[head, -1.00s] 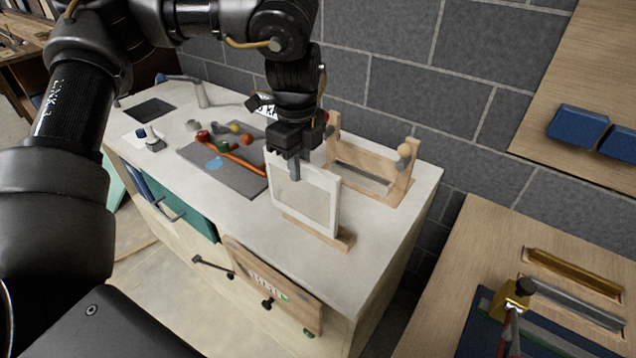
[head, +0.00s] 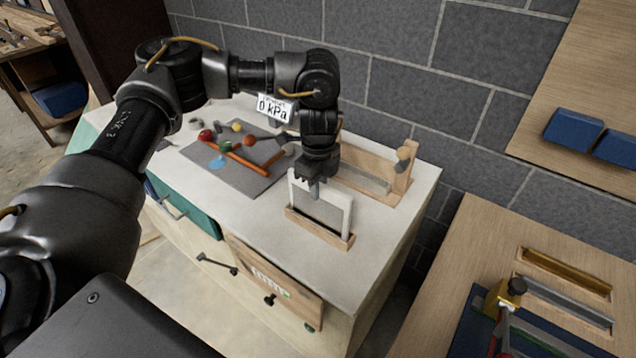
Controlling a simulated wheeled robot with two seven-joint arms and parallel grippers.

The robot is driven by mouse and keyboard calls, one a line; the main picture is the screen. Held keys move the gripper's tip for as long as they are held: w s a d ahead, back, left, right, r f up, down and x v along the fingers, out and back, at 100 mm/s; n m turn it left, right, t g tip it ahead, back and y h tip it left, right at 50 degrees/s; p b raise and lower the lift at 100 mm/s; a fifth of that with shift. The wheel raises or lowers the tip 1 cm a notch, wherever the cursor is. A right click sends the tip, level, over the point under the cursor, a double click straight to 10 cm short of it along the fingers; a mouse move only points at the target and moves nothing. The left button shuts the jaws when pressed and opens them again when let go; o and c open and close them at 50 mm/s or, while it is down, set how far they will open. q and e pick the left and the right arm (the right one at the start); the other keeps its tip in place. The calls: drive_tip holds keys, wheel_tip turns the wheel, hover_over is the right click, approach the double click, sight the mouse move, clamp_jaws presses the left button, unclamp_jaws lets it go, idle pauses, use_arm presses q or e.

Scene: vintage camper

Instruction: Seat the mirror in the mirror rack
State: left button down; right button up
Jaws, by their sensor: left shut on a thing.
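The mirror is a white-framed, grey-faced panel (head: 328,214), upright at the front of the white counter. My left gripper (head: 314,186) comes down from above and is shut on its top edge. A low wooden rack (head: 319,229) is at the mirror's foot. Its front wall hides the mirror's lower edge, so the mirror appears to stand in the rack, but I cannot tell if it touches the bottom. My right gripper is not in view.
Behind stands a wooden frame (head: 398,180) with a round knob on its post. To the left, a grey mat (head: 232,172) holds colourful balls and an orange stick. The white counter (head: 378,226) is bare right of the rack. A wooden bench stands at right.

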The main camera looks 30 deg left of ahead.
use_arm(q)
drive_tip(key=shift+d, duration=0.1)
drive_tip(key=shift+f, duration=0.1)
drive_tip(key=c, duration=1.4)
unclamp_jaws()
drive_tip(key=shift+c, duration=0.2)
drive_tip(key=shift+o, duration=0.2)
wheel_tip(320, 180, up, 12)
drive_tip(key=b, duration=0.2)
drive_tip(key=shift+r, duration=0.2)
